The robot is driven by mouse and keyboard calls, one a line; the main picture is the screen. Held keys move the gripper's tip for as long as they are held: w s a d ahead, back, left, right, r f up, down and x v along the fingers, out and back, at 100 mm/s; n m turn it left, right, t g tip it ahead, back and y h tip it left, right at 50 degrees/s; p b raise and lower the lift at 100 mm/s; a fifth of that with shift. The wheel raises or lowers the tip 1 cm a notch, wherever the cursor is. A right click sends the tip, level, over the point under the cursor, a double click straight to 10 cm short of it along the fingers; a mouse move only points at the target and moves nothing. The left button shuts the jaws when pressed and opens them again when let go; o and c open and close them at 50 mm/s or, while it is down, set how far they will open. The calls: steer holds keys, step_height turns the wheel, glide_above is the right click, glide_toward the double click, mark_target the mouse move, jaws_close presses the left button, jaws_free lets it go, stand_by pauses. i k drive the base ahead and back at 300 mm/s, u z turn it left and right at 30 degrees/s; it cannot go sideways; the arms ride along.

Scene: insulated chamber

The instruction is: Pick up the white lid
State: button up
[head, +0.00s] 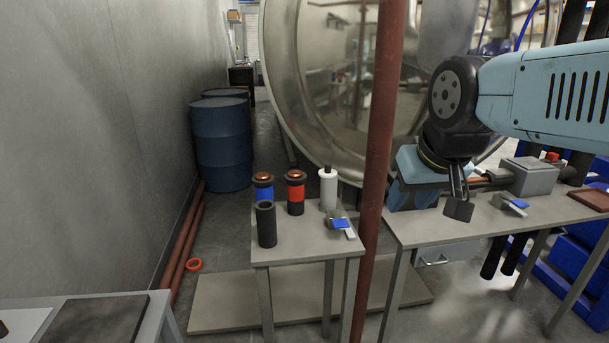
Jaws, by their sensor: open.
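I cannot clearly make out a separate white lid in the head view. A white bottle-like cylinder (328,190) with a small dark top stands upright at the back right of the small grey table (290,252). My gripper (458,203) is open and points down at the right, beyond the red pole and apart from the small table. It is seen partly side-on, above the right-hand workbench (430,228), with nothing visible between its fingers.
A blue canister (263,188), a red-and-black canister (295,194), a black cylinder (266,225) and a blue-and-grey item (340,224) share the small table. A vertical red pole (378,140) stands between it and my arm. Blue barrels (221,145) stand behind.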

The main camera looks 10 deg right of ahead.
mark_target(327, 173)
steer(key=u, duration=0.1)
steer(key=i, duration=1)
steer(key=z, duration=0.05)
